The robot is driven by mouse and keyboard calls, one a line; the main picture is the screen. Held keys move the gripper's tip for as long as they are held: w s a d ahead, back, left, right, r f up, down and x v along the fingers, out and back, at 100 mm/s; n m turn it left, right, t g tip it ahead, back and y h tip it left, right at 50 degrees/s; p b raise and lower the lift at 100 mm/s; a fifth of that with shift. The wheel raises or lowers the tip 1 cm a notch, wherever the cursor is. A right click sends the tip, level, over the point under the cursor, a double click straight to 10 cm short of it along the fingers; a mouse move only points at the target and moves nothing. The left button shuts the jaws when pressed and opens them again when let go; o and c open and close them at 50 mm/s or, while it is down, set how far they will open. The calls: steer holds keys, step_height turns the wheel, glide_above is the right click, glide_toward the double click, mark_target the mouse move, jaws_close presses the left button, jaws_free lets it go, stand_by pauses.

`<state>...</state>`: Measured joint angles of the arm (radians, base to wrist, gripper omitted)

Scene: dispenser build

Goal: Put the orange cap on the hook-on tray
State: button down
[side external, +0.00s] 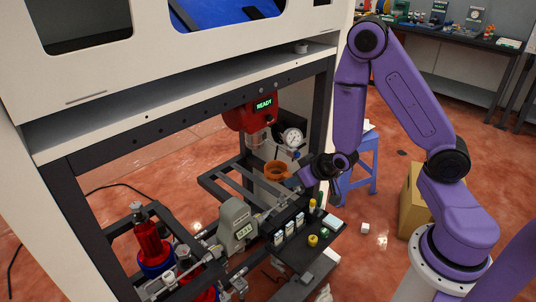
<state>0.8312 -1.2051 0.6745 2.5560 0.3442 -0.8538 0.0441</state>
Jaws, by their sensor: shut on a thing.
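The orange cap (276,170) is a wide, round, ring-like piece, held up beside the pressure gauge and below the red dispenser head. My gripper (294,181) reaches in from the right and is shut on the cap's near right side. The fingertips are small and partly hidden here. The hook-on tray (322,252) looks to be the dark flat tray at lower middle, below my gripper and apart from the cap. Several small vials (289,229) stand along its back left side, and small yellow pieces (313,240) are on it.
The red dispenser head (252,116) with a READY display hangs above left, with the gauge (292,137) close to my gripper. A metal rack (222,187) and a grey unit (237,222) stand left. A blue stool (358,165) and a cardboard box (413,205) are right.

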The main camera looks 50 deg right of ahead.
steer(key=s+a+f, duration=0.1)
steer(key=s+f, duration=0.1)
steer(key=f, duration=0.4)
steer(key=s+a+f, duration=0.1)
steer(key=a+f, duration=0.1)
steer(key=f, duration=0.5)
glide_above(309, 264)
steer(key=s, duration=0.3)
step_height(309, 264, down, 11)
steer(key=shift+w+d+f, duration=0.1)
steer(key=shift+w+f, duration=0.05)
steer(key=shift+f, duration=1.3)
steer(key=shift+w+f, duration=0.1)
steer(key=shift+f, duration=1.35)
steer(key=shift+f, duration=0.4)
steer(key=shift+c, duration=2.3)
jaws_free()
steer(key=v, duration=0.7)
